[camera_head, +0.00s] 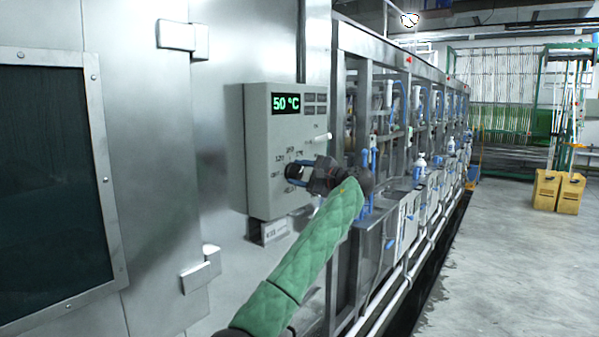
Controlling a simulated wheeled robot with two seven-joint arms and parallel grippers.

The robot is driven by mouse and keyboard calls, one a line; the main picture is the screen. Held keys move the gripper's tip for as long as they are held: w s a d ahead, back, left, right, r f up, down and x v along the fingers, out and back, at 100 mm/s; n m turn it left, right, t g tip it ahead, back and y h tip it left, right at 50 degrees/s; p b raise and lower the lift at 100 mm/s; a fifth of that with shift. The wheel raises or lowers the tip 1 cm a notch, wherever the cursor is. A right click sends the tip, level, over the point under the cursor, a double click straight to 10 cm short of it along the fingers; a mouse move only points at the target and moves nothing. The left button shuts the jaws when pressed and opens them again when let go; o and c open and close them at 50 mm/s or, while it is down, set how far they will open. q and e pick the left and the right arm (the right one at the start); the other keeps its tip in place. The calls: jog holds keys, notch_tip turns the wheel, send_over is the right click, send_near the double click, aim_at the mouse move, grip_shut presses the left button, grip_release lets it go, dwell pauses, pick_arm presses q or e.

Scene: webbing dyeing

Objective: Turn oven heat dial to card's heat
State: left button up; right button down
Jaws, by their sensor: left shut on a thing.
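The oven control box (262,130) is a pale grey panel on the metal oven wall. Its green display (286,103) reads 50 °C. The heat dial (293,172) is low on the panel's face, with small printed marks around it, among them 120; the dial is mostly hidden by my gripper, so its setting cannot be read. My left gripper (299,173) is shut on the dial, its arm in a green quilted sleeve coming up from below. A small white switch or lever (322,137) sits above right of the dial. No clearly readable heat card shows.
The oven door with a dark window (50,190) is at left. A row of steel tanks (400,215) runs back to the right.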

jog(key=shift+f, duration=0.25)
pick_arm(q)
jog(key=o, duration=1)
jog(key=shift+d, duration=0.15)
pick_arm(e)
jog(key=shift+d, duration=0.1)
pick_arm(q)
jog(key=shift+s+d+f, duration=0.15)
jog(key=shift+s+d, duration=0.1)
jog(key=shift+d, duration=0.1)
jog(key=b+v, duration=0.2)
jog(key=v, duration=0.5)
jog(key=shift+b, duration=0.3)
pick_arm(e)
notch_tip(320, 180, up, 11)
jog(key=s, duration=0.2)
jog(key=shift+f, duration=0.15)
